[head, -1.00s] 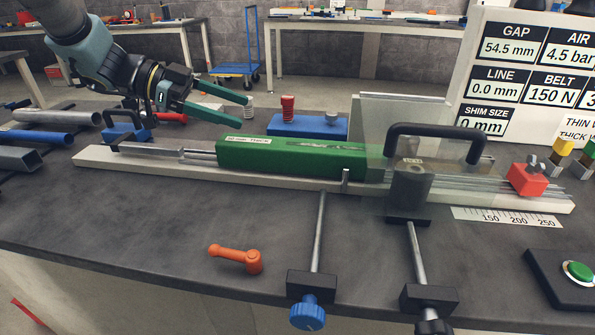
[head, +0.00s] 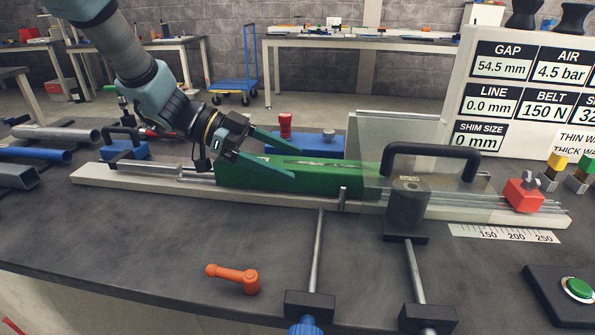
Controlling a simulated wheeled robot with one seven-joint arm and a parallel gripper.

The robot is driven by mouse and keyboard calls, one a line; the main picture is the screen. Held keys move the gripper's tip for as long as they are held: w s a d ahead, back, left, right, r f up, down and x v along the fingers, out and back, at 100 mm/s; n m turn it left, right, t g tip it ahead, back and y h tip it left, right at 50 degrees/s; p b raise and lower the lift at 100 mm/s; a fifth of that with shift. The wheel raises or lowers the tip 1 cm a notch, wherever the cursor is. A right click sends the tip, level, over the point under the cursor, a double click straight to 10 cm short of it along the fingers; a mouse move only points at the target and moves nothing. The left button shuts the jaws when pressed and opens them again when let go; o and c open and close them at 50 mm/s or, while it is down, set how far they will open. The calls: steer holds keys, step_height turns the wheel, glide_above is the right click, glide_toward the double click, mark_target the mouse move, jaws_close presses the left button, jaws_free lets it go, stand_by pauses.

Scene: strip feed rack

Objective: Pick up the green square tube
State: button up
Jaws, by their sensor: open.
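The green square tube (head: 335,184) lies lengthwise on the pale rail of the feed rack, its right end behind a clear guard. A dark streak and part of a white label show on its top face. My gripper (head: 318,160) is open, with two green fingers pointing right and down over the tube. One finger is toward the far side and the other crosses the near side of the tube's top. I cannot tell whether the fingers touch the tube.
A clear guard (head: 400,128) and a black handle (head: 432,150) stand right of the gripper. An orange lever (head: 234,277) lies in front. Blue blocks stand behind.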

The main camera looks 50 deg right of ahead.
steer(key=shift+s+d+f, duration=0.25)
steer(key=shift+s+d, duration=0.05)
steer(key=shift+s, duration=0.25)
steer(key=shift+c, duration=0.2)
jaws_close()
stand_by(0.4)
steer(key=shift+r, duration=0.1)
